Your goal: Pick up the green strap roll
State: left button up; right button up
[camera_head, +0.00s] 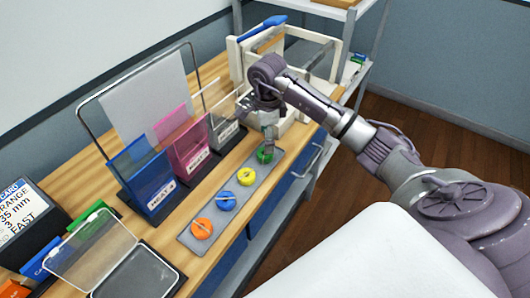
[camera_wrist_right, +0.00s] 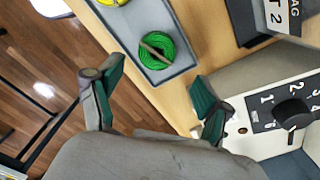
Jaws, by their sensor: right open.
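The green strap roll (camera_head: 265,155) lies at the far end of the grey tray (camera_head: 232,194). In the right wrist view the roll (camera_wrist_right: 153,49) shows as a coiled green ring with a brown band across it, just beyond the fingertips. My left gripper is not in view.
Yellow (camera_head: 246,176), blue (camera_head: 227,201) and orange (camera_head: 202,228) rolls share the tray. Blue (camera_head: 143,175) and pink (camera_head: 184,143) labelled bins stand left of it. A machine with a black dial (camera_wrist_right: 292,113) is close to one finger. The wooden bench's front edge is near the tray.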

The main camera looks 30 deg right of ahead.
aim_at(265, 155)
jog(key=shift+s+a+f+p, duration=0.1)
jog(key=shift+a+f+p, duration=0.1)
jog(key=shift+f+p, duration=0.25)
jog(key=f, duration=0.1)
jog(key=f+p, duration=0.1)
jog(key=f, duration=0.1)
jog(key=shift+s+a+f+p, duration=0.1)
jog(key=shift+a+f+p, duration=0.2)
jog(key=shift+f+p, duration=0.05)
jog(key=shift+d+f, duration=0.1)
jog(key=shift+f, duration=0.4)
jog(key=c, duration=1.1)
jog(key=shift+c, duration=0.2)
jog(key=shift+r, duration=0.15)
